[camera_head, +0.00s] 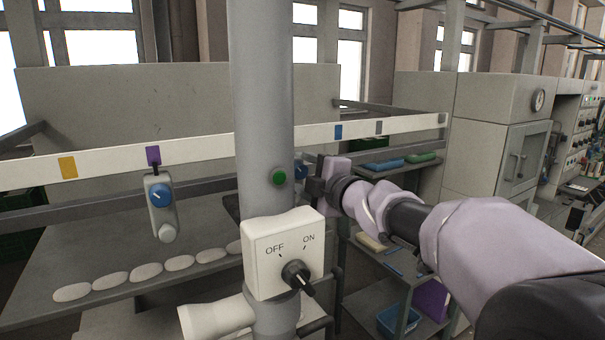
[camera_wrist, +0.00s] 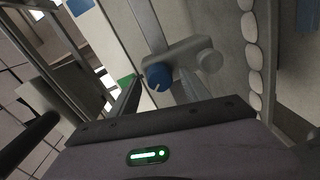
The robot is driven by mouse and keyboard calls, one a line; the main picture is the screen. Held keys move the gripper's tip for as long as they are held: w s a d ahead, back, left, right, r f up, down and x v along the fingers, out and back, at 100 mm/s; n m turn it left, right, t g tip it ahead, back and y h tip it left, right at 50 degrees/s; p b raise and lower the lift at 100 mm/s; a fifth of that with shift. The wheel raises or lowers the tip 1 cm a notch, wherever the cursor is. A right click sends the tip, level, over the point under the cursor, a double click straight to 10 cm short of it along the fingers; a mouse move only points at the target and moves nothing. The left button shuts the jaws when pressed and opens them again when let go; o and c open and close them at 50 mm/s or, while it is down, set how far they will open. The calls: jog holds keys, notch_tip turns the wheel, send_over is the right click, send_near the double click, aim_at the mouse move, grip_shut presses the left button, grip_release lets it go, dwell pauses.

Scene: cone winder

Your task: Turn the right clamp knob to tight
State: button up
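The right clamp's blue knob (camera_wrist: 158,76) sits on a grey clamp body (camera_wrist: 183,58) in the wrist view, with a pale pointer mark on its face. A round grey disc (camera_wrist: 209,61) is at the body's other end. In the head view only a sliver of this blue knob (camera_head: 300,170) shows, beside the column. My gripper (camera_wrist: 160,88) appears open, with its fingers apart and the knob in front of the gap; I cannot tell whether they touch it. In the head view my gripper (camera_head: 318,184) is just right of the column, its tips partly hidden.
A second clamp with a blue knob (camera_head: 161,194) hangs from the white rail (camera_head: 215,141) at left. Several pale discs (camera_head: 146,271) lie below.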

jog(key=shift+s, duration=0.1)
jog(key=f+p+v, duration=0.1)
jog(key=v, duration=1.6)
jog(key=shift+s+r, duration=0.15)
jog(key=shift+r, duration=0.25)
jog(key=shift+d, duration=0.1)
jog(key=s+d+f+m+g+h+b, duration=0.1)
jog(key=s+d+f+m+h+b, duration=0.4)
jog(key=f+m, duration=0.4)
jog(key=s+d+f+m+h+b, duration=0.35)
jog(key=d+f+m+h, duration=0.4)
jog(key=m, duration=0.35)
jog(key=s+a+f+m+g+y+b, duration=0.1)
jog(key=s+a+f+m+g+y, duration=0.1)
jog(key=s+f, duration=0.6)
jog(key=s+a+f+m+g+y+b, duration=0.2)
jog(key=s+a+f+m+g, duration=0.3)
jog(key=s+f, duration=0.3)
jog(key=shift+s+a, duration=0.4)
jog(key=shift+s, duration=0.05)
